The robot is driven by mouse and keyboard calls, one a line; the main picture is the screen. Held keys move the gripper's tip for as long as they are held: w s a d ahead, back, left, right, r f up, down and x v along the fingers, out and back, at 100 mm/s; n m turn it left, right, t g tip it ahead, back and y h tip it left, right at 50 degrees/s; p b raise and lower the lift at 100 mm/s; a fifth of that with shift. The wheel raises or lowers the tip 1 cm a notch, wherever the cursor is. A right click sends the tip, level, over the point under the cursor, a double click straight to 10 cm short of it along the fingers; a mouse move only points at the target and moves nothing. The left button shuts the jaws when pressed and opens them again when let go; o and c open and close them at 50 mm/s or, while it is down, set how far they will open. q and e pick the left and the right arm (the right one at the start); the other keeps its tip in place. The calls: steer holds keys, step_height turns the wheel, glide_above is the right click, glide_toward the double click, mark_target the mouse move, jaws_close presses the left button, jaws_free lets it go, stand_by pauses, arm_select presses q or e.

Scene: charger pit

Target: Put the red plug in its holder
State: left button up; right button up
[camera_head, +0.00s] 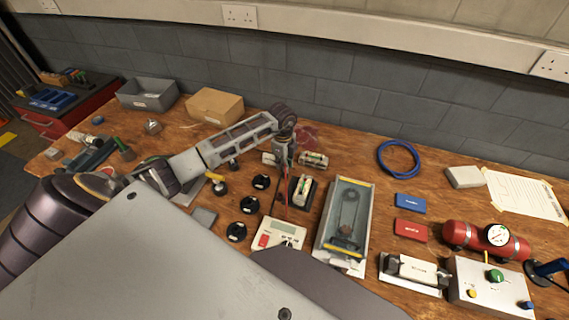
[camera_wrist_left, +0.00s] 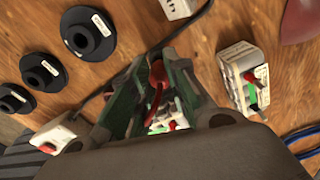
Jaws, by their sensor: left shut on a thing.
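My left gripper (camera_head: 284,160) is above the middle of the bench, pointing down. In the left wrist view its dark fingers (camera_wrist_left: 157,85) are closed around the red plug (camera_wrist_left: 156,74), with a red lead running from it. In the head view the thin red lead (camera_head: 286,206) hangs below the gripper near a white meter (camera_head: 280,235) with a red part. A white block with green and red parts (camera_wrist_left: 161,120) shows between the fingers, partly hidden. I cannot tell which thing is the plug's holder. My right gripper is not in view.
Close by are a white-topped block in a black cradle (camera_head: 301,190), a similar loose block (camera_head: 313,160), several black round pieces (camera_head: 249,204) and a grey tray (camera_head: 345,215). A blue cable coil (camera_head: 398,158) and red cylinder (camera_head: 480,240) are farther right.

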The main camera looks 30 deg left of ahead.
arm_select(q)
steer(key=shift+f+b, duration=0.55)
steer(key=shift+f, duration=0.5)
stand_by(0.5)
steer(key=o, duration=0.9)
steer(key=shift+a+r, duration=0.2)
steer(key=shift+r, duration=5.8)
